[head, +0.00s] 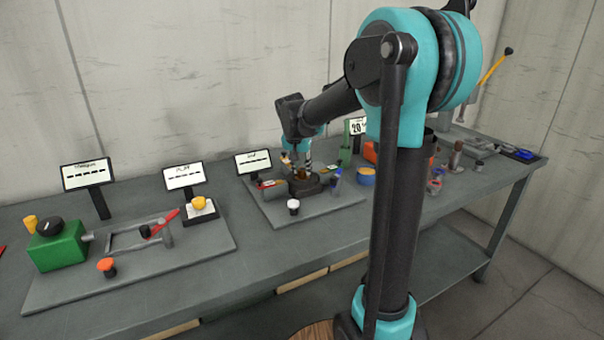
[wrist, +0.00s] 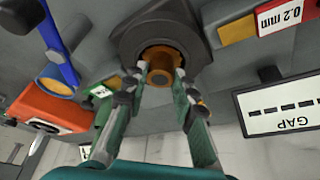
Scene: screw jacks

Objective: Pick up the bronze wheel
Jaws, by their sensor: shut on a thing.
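The bronze wheel (wrist: 160,66) is a bronze-orange ring in the wrist view, inside the round opening of a dark base (wrist: 125,42). My gripper (wrist: 159,80) has its two fingertips on opposite sides of the wheel and is shut on it. In the head view my gripper (head: 303,167) points down over the dark base (head: 304,187) on the bench. The wheel is small and mostly hidden there. I cannot tell whether it is lifted off its seat.
A gap display (head: 253,163) stands behind left of the base. A white-topped knob (head: 293,206) stands in front. A blue-handled item (head: 335,180) and a yellow-blue round part (head: 366,176) are to the right. A green block (head: 57,246) sits far left.

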